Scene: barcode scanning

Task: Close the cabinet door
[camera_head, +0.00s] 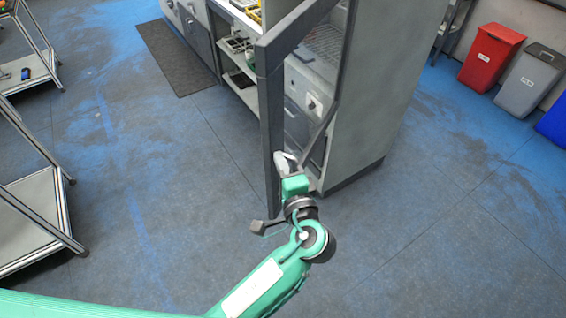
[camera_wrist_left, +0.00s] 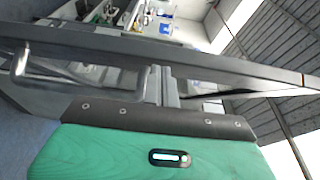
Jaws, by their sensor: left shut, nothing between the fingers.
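The cabinet door (camera_head: 268,130) is a dark-framed, see-through panel standing open from the grey cabinet (camera_head: 375,90). My left gripper (camera_head: 283,160) is shut and empty at the lower part of the door's near upright, on the side toward the cabinet. In the left wrist view, its closed fingers (camera_wrist_left: 161,84) point at the door frame (camera_wrist_left: 180,62), which crosses the picture. They look very close to the frame; I cannot tell whether they touch it. A metal handle (camera_wrist_left: 22,62) shows at the left there. My right gripper is not in view.
A counter with shelves (camera_head: 235,60) stands behind the door, with a dark mat (camera_head: 175,55) before it. Metal racks (camera_head: 35,215) stand at the left. A red bin (camera_head: 490,58) and a grey bin (camera_head: 530,80) stand at the right. The floor around the door is clear.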

